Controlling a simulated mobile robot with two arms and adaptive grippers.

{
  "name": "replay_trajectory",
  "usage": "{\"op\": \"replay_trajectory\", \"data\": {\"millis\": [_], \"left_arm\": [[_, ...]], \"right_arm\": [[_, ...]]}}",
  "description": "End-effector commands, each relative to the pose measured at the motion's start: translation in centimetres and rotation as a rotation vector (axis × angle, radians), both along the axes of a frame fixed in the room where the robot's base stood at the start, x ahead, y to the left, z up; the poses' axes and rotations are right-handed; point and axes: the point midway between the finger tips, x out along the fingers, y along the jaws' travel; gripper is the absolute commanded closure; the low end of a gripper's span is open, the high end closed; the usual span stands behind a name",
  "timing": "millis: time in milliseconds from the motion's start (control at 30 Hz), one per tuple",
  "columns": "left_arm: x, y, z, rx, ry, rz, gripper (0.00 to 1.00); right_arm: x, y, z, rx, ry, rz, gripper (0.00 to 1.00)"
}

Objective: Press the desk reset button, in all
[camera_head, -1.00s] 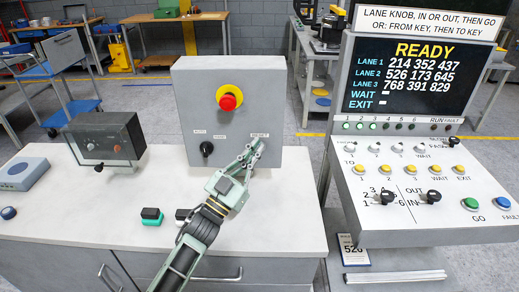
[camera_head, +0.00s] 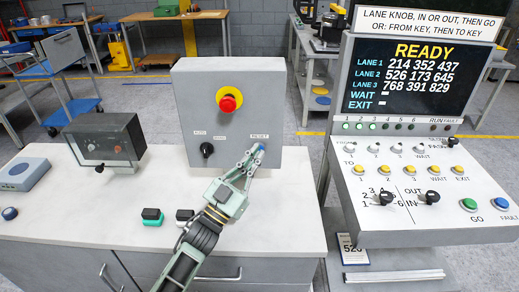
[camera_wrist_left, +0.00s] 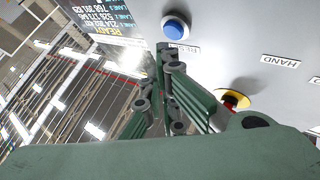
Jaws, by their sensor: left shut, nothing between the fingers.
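The blue reset button (camera_head: 262,147) is on the right of the grey box's (camera_head: 275,100) front, under the RESET label. My right gripper is not in view.
The grey box also carries a red mushroom button (camera_head: 229,102) on a yellow disc and a black knob (camera_head: 207,150). A dark meter box (camera_head: 104,145) stands at left on the white desk (camera_head: 80,215). A control console (camera_head: 425,190) with a READY screen stands at right.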

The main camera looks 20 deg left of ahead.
Motion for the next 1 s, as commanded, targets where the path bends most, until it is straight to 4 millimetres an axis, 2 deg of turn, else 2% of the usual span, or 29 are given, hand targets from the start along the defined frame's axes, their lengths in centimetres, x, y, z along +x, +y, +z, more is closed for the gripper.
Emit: {"op": "replay_trajectory", "data": {"millis": [467,1000], "left_arm": [[-4.2,-1.2,0.1,-0.001,0.001,0.0,1.0],[-4.4,-1.3,0.0,0.0,0.0,0.0,1.0]], "right_arm": [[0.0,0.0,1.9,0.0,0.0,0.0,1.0],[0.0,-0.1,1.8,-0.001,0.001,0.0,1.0]]}}
